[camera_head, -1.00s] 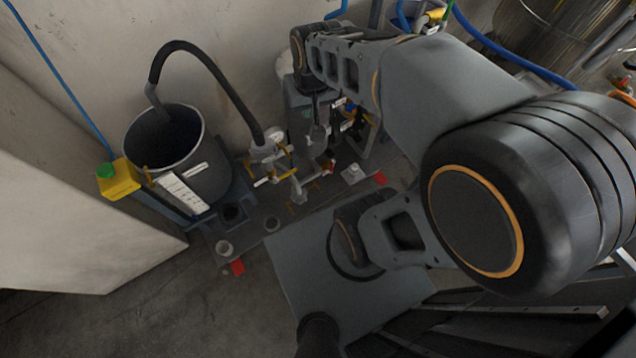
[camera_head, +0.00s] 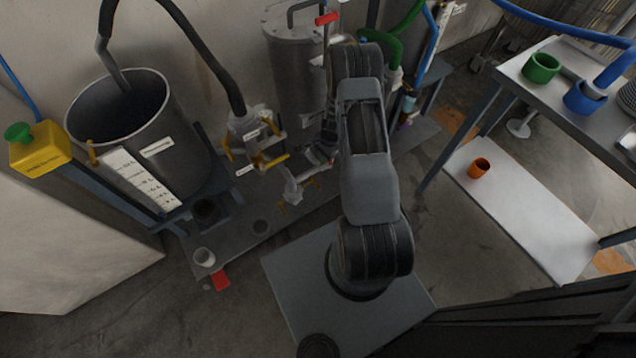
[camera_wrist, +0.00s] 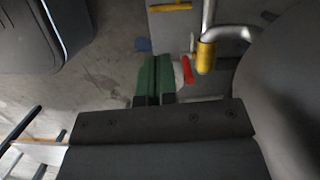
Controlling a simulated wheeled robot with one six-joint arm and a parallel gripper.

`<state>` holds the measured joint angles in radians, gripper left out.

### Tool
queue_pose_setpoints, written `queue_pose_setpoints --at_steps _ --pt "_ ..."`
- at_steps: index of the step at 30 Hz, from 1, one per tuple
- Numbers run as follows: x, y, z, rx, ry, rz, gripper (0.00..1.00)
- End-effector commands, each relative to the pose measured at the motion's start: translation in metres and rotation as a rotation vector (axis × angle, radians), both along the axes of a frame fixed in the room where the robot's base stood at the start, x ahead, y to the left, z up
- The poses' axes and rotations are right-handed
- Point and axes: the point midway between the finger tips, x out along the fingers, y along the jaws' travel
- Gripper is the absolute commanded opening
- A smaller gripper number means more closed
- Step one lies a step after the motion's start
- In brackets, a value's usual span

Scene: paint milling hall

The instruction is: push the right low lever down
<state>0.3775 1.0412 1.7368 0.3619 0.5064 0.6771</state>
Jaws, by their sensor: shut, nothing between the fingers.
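Several yellow-handled levers (camera_head: 274,161) sit on grey pipe fittings in the middle of the head view, between the open drum and my arm. I cannot tell for sure which is the right low lever. In the wrist view, my gripper (camera_wrist: 153,72) shows green fingers shut together with nothing between them. A red handle (camera_wrist: 187,70) lies just right of the fingertips; contact cannot be told. A yellow collar (camera_wrist: 205,57) on a bent grey pipe is further right, and a yellow bar (camera_wrist: 170,7) is at the top. In the head view, my arm hides much of the fittings' right side.
A dark open drum (camera_head: 120,110) with a black hose stands left, beside a yellow box with a green button (camera_head: 40,147). A lidded metal tank (camera_head: 298,65) stands behind the fittings. A table (camera_head: 530,90) with green and blue cups is right.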

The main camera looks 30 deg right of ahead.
Motion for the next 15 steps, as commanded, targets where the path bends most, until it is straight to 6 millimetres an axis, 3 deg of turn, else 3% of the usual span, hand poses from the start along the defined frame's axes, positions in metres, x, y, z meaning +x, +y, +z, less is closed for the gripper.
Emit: queue_pose_setpoints --at_steps 15 --pt "0.003 0.01 -0.089 -0.009 -0.003 -0.074 0.0"
